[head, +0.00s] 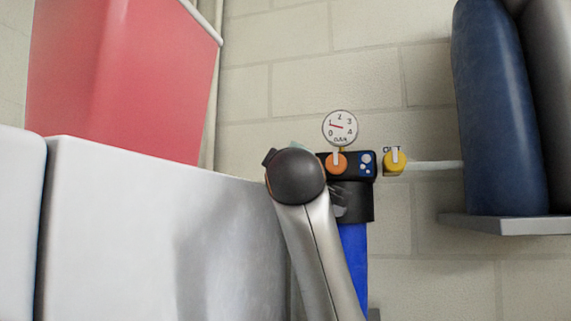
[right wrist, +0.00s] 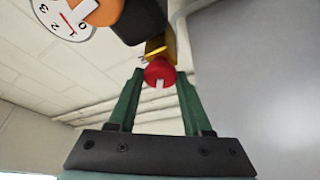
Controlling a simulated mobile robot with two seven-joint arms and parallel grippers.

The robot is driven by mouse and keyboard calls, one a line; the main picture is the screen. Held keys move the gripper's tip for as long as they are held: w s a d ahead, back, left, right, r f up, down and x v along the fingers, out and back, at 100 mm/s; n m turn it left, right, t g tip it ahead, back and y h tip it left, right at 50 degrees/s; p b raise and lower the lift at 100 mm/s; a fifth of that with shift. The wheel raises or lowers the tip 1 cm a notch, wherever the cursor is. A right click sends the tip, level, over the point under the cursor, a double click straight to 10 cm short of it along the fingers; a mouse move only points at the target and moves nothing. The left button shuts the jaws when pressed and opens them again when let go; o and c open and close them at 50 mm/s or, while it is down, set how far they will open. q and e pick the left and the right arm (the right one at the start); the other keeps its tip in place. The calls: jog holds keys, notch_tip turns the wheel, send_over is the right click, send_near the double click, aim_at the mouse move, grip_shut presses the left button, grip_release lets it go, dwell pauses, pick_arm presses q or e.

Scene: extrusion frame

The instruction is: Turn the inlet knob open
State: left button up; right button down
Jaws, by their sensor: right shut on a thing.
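The red knob (right wrist: 153,73), which I take as the inlet knob, has a white mark and sits at the end of a brass fitting (right wrist: 168,45) in the right wrist view. My right gripper (right wrist: 160,76) has its two green fingers on either side of the knob and is shut on it. In the head view the knob is hidden behind my grey right arm. The black regulator (head: 355,185) shows right of the arm, with a blue bowl (head: 353,260) below. My left gripper is not in view.
A white gauge (head: 340,128) reads near 1, above an orange knob (head: 336,163). A yellow outlet knob (head: 394,161) with a white mark is at right, on a pale pipe. Blue cylinder (head: 500,110) on a shelf at right. Grey cabinet (head: 150,230) and red box (head: 120,80) at left.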

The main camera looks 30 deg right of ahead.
jog(key=n+y, duration=0.1)
jog(key=n, duration=0.2)
jog(key=n+g+y, duration=0.1)
jog(key=n, duration=0.2)
jog(key=shift+n+g, duration=0.3)
jog(key=shift+n, duration=0.1)
dwell(0.4)
jog(key=shift+c, duration=1.7)
grip_release()
jog(key=b+v, duration=0.4)
jog(key=v, duration=0.8)
jog(key=shift+s, duration=0.25)
